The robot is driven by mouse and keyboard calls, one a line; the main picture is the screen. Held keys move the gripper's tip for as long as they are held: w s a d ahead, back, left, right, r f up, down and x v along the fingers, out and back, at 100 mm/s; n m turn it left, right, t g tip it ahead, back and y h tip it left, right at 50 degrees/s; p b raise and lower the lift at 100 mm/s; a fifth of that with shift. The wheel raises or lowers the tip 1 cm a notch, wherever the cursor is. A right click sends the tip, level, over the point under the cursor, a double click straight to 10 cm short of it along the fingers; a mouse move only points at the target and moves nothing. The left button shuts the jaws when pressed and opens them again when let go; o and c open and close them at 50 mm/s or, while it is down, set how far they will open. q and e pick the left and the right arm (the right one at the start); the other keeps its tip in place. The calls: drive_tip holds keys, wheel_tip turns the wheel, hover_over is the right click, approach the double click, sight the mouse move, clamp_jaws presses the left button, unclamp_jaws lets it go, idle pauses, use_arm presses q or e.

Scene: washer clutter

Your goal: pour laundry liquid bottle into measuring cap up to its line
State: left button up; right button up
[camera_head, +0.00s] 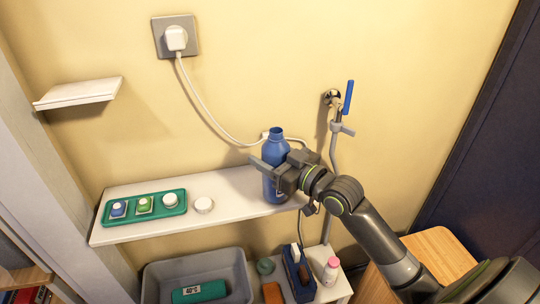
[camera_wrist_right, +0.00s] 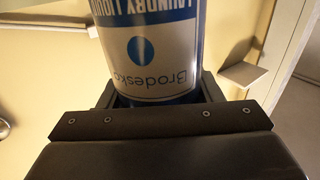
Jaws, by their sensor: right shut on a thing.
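The laundry liquid bottle (camera_head: 275,150) is blue, open at the top and upright at the right end of the white shelf. My right gripper (camera_head: 272,172) is shut around its body. In the right wrist view the bottle (camera_wrist_right: 155,45) fills the space between the fingers, with its "Laundry Liquid" label facing the camera. I cannot tell whether its base touches the shelf. A small round white cap (camera_head: 203,205), likely the measuring cap, sits on the shelf to the left of the bottle. Its line and inside are too small to make out. My left gripper is not in view.
A green tray (camera_head: 161,219) with several small round items lies on the left of the white shelf (camera_head: 235,184). A hose and blue-handled tap (camera_head: 348,98) are at right.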

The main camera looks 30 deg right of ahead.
sight(280, 143)
drive_tip(key=shift+r, duration=0.1)
wheel_tip(280, 143, up, 5)
drive_tip(key=p, duration=0.5)
drive_tip(key=shift+r, duration=0.1)
drive_tip(key=shift+f, duration=0.2)
drive_tip(key=shift+n+g+y, duration=0.4)
drive_tip(key=shift+y, duration=0.3)
drive_tip(key=s+a+f, duration=0.1)
drive_tip(key=s+f, duration=0.1)
drive_tip(key=s+a+f+b, duration=0.1)
drive_tip(key=s, duration=0.1)
drive_tip(key=s+a+f, duration=0.1)
drive_tip(key=s+f, duration=0.1)
drive_tip(key=shift+a+f, duration=0.3)
drive_tip(key=shift+f, duration=0.05)
drive_tip(key=s+a+f+y+b, duration=0.1)
drive_tip(key=s+a+f, duration=0.1)
drive_tip(key=s, duration=0.5)
drive_tip(key=shift+a+f+n, duration=0.3)
drive_tip(key=shift+a+n, duration=0.1)
drive_tip(key=shift+a, duration=0.2)
